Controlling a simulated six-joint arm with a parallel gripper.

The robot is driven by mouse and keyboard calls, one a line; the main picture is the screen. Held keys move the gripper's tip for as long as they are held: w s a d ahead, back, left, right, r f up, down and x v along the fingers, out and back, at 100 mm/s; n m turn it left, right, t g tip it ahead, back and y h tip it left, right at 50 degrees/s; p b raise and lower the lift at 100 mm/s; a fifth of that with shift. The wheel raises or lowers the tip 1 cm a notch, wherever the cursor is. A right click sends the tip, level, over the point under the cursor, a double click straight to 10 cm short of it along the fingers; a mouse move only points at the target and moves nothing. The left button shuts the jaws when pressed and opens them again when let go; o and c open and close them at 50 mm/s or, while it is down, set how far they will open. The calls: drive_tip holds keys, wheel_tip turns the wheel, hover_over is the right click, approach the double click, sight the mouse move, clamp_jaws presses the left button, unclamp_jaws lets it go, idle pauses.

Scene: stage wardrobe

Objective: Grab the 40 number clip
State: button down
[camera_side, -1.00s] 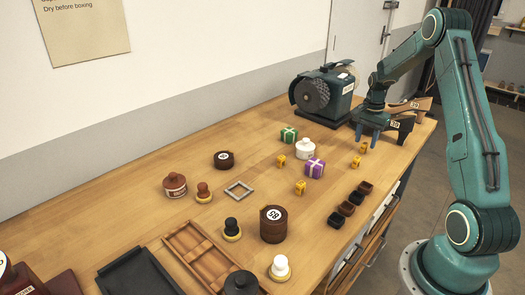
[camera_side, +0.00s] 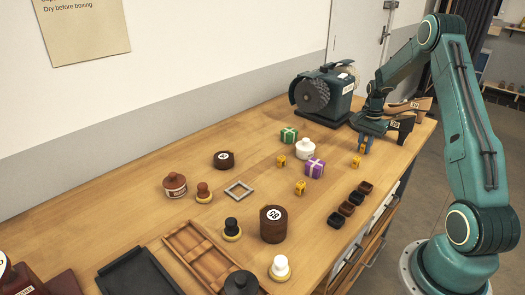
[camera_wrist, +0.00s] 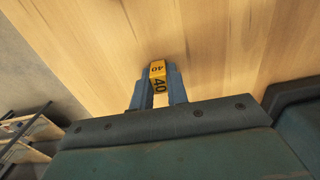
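The number clip marked 40 (camera_wrist: 159,84) is a small yellow block with black digits. It sits between the blue fingertips of my gripper (camera_wrist: 159,78) in the wrist view, with a finger against each side. In the side view my gripper (camera_side: 365,146) points down at the right end of the bench with its fingers close together, low over the wood.
Several small dark cups (camera_side: 347,208) line the front edge.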

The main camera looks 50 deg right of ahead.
sight(365, 143)
drive_tip(key=shift+r, duration=0.15)
wheel_tip(365, 143, up, 20)
idle(0.9)
idle(0.5)
